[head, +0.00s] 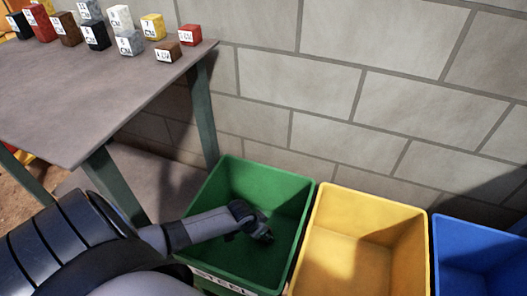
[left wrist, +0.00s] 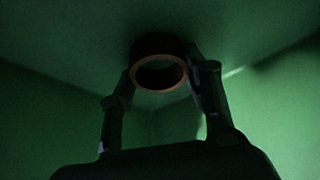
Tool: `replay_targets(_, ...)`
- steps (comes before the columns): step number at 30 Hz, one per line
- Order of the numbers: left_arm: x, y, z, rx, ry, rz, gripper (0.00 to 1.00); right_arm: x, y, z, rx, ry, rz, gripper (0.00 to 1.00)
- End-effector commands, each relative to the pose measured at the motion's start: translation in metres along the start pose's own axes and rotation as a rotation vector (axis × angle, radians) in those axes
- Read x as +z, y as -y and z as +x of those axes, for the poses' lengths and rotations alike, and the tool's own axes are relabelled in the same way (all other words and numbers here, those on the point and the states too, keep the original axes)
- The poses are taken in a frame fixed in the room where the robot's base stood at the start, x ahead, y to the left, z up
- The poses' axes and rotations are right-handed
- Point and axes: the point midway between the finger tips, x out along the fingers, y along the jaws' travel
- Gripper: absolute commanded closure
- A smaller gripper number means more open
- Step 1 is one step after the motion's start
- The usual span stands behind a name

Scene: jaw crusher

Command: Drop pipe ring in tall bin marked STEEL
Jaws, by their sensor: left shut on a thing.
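The green bin (head: 208,205) has a white label reading STEEL on its front. My left arm reaches over its rim, and my left gripper (head: 262,232) is inside the bin. In the left wrist view the pipe ring (left wrist: 159,73), a short dark tube with a reddish-brown rim, sits between the two fingers of my left gripper (left wrist: 163,80), which is shut on it. Green bin walls surround it there. In the head view the ring cannot be made out. My right gripper is not in view.
A yellow bin (head: 328,215) and a blue bin (head: 450,228) stand to the right of the green one. A table (head: 95,95) with several labelled cubes (head: 120,20) is at upper left. A block wall (head: 390,60) runs behind the bins.

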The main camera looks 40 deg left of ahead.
Motion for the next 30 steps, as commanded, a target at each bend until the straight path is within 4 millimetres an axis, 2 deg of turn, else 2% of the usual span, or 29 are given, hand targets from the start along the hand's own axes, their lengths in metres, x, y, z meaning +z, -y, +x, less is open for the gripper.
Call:
replay_targets(12, 0.0017, 0.0004, 0.0066, -0.001, -0.003, 0.0, 0.91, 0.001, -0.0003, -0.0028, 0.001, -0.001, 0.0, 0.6)
replay_targets(13, 0.0019, 0.0004, 0.006, -0.001, -0.002, 0.0, 0.53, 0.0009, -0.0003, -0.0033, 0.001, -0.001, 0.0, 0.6)
replay_targets(21, 0.002, 0.0003, 0.0057, 0.0, -0.001, 0.0, 0.35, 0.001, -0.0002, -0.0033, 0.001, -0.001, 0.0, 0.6)
replay_targets(30, 0.0017, 0.0004, 0.0048, -0.001, -0.001, 0.0, 0.35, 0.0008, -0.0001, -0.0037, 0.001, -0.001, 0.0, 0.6)
